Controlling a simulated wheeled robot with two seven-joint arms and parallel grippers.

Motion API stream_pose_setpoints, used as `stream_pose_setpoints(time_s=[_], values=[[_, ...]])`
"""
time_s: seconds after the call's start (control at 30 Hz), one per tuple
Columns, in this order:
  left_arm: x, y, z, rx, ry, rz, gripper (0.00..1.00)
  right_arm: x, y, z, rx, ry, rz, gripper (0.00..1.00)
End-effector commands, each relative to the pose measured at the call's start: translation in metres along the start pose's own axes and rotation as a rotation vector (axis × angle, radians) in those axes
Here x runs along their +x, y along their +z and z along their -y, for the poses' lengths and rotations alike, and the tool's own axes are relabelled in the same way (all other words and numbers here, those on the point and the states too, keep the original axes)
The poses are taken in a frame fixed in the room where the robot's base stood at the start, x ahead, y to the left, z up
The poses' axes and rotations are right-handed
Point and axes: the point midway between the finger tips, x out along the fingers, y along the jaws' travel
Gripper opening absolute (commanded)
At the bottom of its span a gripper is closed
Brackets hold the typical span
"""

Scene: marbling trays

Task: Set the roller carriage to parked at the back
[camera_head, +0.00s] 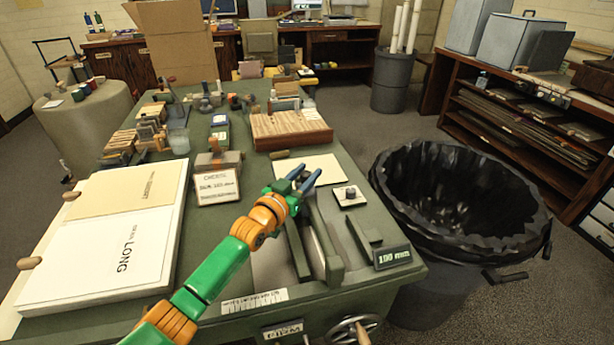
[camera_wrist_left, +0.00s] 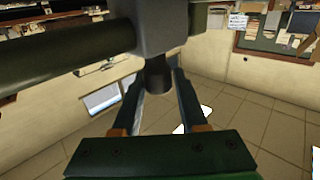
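The roller carriage is not clear in the head view. Dark green bars (camera_head: 328,245) of a slotted bed show at the table's front right, partly behind my left gripper (camera_head: 303,181). Its two blue fingers stand apart and point away from me, to the back right. In the left wrist view, my left gripper (camera_wrist_left: 160,92) has one finger on each side of a dark round knob (camera_wrist_left: 155,76). The knob sits below a grey block (camera_wrist_left: 163,25) on a dark bar. I cannot tell whether the fingers touch it. My right gripper is not in view.
A "190 mm" sign (camera_head: 393,256) stands right of the bed. A wooden block (camera_head: 290,130), a lettered box (camera_head: 216,187) and large boards (camera_head: 105,245) crowd the table. A black-lined bin (camera_head: 460,190) stands right.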

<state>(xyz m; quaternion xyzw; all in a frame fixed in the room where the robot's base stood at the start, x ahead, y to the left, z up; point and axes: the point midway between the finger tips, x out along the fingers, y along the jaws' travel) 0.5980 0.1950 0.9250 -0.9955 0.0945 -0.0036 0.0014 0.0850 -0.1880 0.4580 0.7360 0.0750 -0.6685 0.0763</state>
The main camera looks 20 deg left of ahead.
Motion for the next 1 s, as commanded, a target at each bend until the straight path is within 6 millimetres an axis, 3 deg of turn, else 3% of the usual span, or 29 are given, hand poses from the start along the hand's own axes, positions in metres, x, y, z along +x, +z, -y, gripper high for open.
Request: stream_pose_setpoints(time_s=[0.03, 0.07, 0.4, 0.8, 1.0], values=[[0.0, 0.0, 0.0, 0.0, 0.0, 0.001, 0.58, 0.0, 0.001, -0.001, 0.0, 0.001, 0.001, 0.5], [0.0, 0.0, 0.0, 0.0, 0.0, 0.001, 0.66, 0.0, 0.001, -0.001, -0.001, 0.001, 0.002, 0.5], [-0.003, 0.002, -0.001, -0.001, 0.002, 0.004, 0.66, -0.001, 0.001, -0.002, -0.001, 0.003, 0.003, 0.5], [-0.061, 0.002, 0.0, -0.001, 0.001, 0.005, 0.66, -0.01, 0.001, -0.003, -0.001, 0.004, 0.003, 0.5], [-0.071, 0.002, 0.0, 0.0, 0.001, 0.004, 0.66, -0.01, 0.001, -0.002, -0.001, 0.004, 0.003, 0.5]])
